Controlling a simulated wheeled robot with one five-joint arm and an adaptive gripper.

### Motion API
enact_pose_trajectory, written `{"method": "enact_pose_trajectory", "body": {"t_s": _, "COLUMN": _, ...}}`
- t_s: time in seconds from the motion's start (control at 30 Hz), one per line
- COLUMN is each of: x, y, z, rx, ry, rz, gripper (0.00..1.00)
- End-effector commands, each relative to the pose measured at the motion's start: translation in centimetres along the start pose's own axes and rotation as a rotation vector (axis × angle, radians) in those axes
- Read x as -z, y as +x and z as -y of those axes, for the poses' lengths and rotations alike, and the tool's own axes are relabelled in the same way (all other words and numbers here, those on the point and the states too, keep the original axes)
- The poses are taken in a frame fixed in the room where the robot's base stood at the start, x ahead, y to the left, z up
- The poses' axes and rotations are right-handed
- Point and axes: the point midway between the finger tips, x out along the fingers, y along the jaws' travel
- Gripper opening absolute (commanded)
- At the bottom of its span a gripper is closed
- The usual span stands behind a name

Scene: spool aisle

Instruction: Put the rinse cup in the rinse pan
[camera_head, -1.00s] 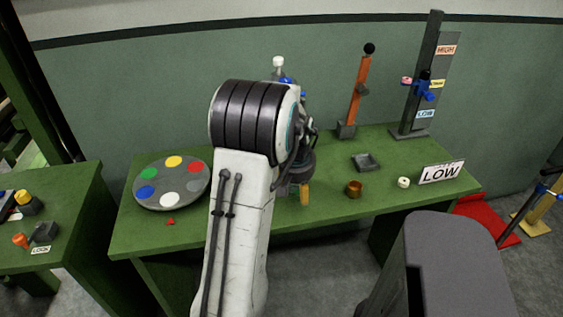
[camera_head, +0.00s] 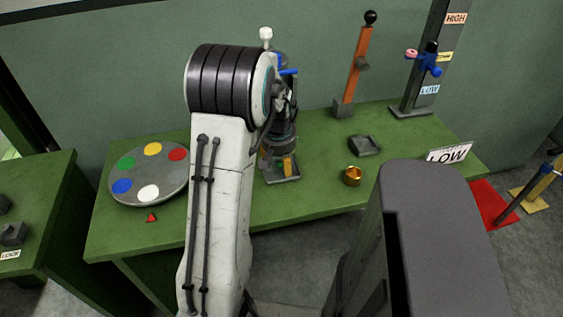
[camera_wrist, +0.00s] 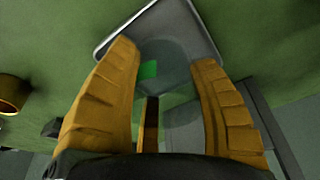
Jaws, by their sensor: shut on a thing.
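My gripper (camera_wrist: 165,95) shows as two ridged amber fingers in the wrist view, spread around a see-through, greyish cup-like thing (camera_wrist: 178,78), which I take for the rinse cup. Its outline is faint, and a bright green patch shows at its left side. A grey, rimmed pan (camera_wrist: 187,18), likely the rinse pan, lies behind and beneath it. In the head view my gripper (camera_head: 285,164) points down over this grey pan (camera_head: 285,180) on the green table. My arm hides part of the pan. I cannot tell whether the cup touches the pan.
A palette disc with coloured spots (camera_head: 147,175) lies at the left of the table (camera_head: 310,190). An orange post (camera_head: 357,67) stands at the back.

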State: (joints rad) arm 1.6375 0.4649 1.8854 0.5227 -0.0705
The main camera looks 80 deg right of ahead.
Motion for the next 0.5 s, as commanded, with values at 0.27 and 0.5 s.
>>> {"method": "enact_pose_trajectory", "body": {"t_s": 0.27, "x": -0.01, "y": 0.06, "z": 0.04, "rx": 0.0, "ry": 0.001, "rz": -0.001, "gripper": 0.29}}
{"method": "enact_pose_trajectory", "body": {"t_s": 0.5, "x": -0.07, "y": 0.29, "z": 0.03, "rx": 0.0, "ry": 0.001, "rz": -0.001, "gripper": 0.64}}
